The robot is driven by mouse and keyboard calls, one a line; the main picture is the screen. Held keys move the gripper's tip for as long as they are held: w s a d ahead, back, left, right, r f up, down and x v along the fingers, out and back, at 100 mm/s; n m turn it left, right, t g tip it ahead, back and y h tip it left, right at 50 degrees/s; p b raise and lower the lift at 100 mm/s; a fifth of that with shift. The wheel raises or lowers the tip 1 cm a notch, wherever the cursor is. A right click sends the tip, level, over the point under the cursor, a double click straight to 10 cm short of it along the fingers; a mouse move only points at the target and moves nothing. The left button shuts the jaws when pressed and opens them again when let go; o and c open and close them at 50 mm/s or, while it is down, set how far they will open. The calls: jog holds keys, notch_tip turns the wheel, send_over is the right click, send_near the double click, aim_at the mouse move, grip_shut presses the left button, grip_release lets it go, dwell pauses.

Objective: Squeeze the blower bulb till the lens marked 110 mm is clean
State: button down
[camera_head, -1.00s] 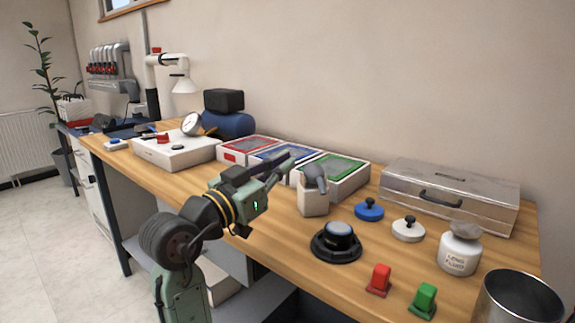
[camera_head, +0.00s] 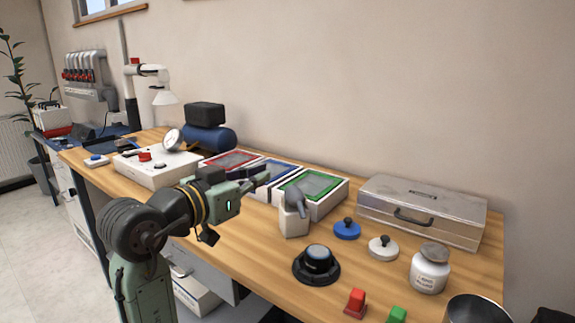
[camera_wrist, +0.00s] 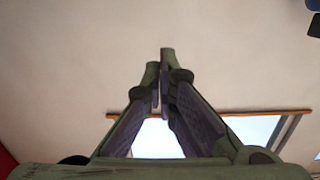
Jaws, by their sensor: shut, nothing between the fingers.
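A round lens in a black mount (camera_head: 317,265) lies on the wooden bench near its front edge; I cannot read any 110 mm marking. A grey bulb-like thing with a nozzle (camera_head: 293,198), which looks like the blower bulb, sits in a beige holder (camera_head: 293,224) behind the lens. My gripper (camera_head: 266,178) is above the bench, left of the holder and apart from it, pointing right. It is shut and empty. In the wrist view the fingers (camera_wrist: 164,68) meet against a pale wall and window, with no task object there.
Red, blue and green framed trays (camera_head: 314,187) lie behind the gripper. A metal case (camera_head: 422,209) stands at the back right. Blue and white knobbed discs (camera_head: 383,247), a lidded jar (camera_head: 429,270) and red and green blocks (camera_head: 356,302) occupy the right. A metal cup (camera_head: 476,309) stands front right.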

dwell(0.3)
jog(key=shift+r, duration=0.1)
jog(key=p, duration=0.3)
send_over(294, 196)
jog(key=a, duration=0.1)
notch_tip(294, 196, down, 4)
jog(key=shift+s+f, duration=0.1)
jog(key=shift+f+p, duration=0.3)
jog(key=shift+f, duration=0.05)
